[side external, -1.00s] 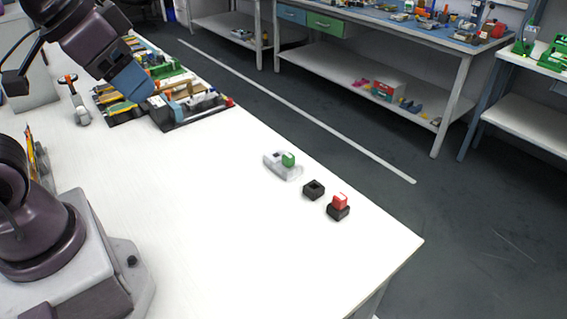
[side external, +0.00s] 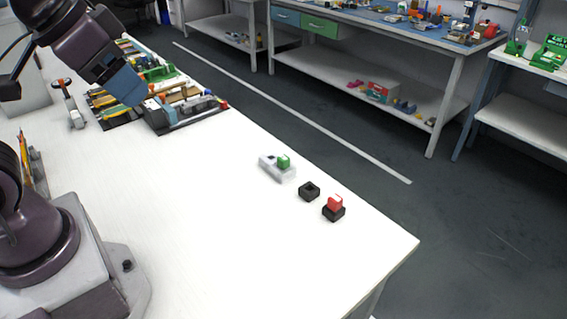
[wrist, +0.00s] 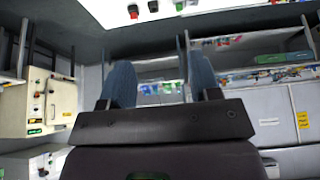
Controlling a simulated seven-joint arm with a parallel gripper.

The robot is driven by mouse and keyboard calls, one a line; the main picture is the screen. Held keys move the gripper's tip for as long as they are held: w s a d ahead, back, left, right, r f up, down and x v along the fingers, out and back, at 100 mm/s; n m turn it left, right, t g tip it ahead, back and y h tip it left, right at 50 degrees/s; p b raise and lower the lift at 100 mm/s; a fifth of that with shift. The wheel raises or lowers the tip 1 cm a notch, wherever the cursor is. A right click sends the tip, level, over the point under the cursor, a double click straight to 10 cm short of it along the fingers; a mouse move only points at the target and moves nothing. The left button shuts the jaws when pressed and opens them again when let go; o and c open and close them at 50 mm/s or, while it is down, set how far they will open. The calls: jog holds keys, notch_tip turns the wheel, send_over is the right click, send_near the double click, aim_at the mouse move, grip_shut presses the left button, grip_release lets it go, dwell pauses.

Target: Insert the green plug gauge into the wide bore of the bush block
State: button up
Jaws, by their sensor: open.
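The green plug gauge (side external: 284,161) stands upright at the right end of the pale bush block (side external: 274,174), toward the table's far edge. A dark opening shows in the block to the left of the gauge. I cannot tell how deep the gauge sits. My gripper (side external: 127,92) has blue fingers and is raised over the far left of the table, well away from the block. In the wrist view my gripper (wrist: 163,78) has its fingers apart with nothing between them. The green gauge (wrist: 179,5) is small at that view's top edge.
An empty black square holder (side external: 309,191) stands right of the block. Beside it a red plug (side external: 335,202) sits in another black holder (side external: 333,214). Cluttered trays (side external: 186,122) lie below and beside my gripper. The middle of the white table (side external: 200,220) is clear.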

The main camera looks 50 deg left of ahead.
dwell(0.3)
jog(key=n+g, duration=0.6)
jog(key=n, duration=1.2)
send_over(283, 157)
notch_tip(283, 157, down, 20)
jog(key=f, duration=0.7)
jog(key=shift+s+a, duration=0.1)
jog(key=shift+s, duration=0.25)
jog(key=shift+w+f, duration=0.2)
jog(key=shift+f, duration=1.1)
jog(key=shift+w+f, duration=0.15)
jog(key=shift+f, duration=1.15)
grip_shut()
